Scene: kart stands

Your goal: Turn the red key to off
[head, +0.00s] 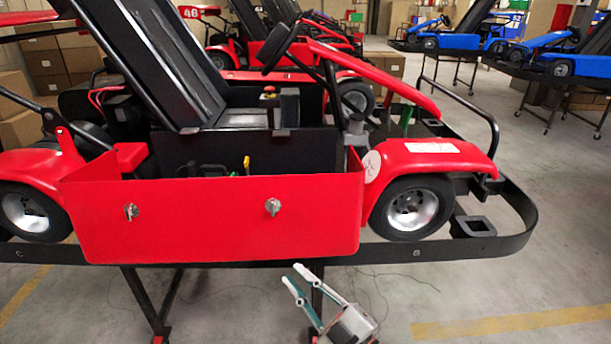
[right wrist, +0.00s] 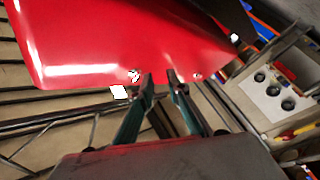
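A red kart stands on a black stand in the head view, its red side panel (head: 190,235) facing me. Two small silver key-like fittings sit on the panel, a left one (head: 131,211) and a right one (head: 273,206). No key that is clearly red shows; a small red knob (head: 269,90) tops a box beside the seat. My right gripper (head: 292,274) is below the panel, fingers apart and empty. In the right wrist view, its fingertips (right wrist: 160,78) point toward the red panel (right wrist: 110,45), with small silver fittings near them. My left gripper is not in view.
The stand's black rail (head: 440,248) runs under the kart, with legs below. The front wheel (head: 412,208) is right of the panel. Other karts stand behind, blue ones (head: 575,62) at right. Floor at lower right is clear.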

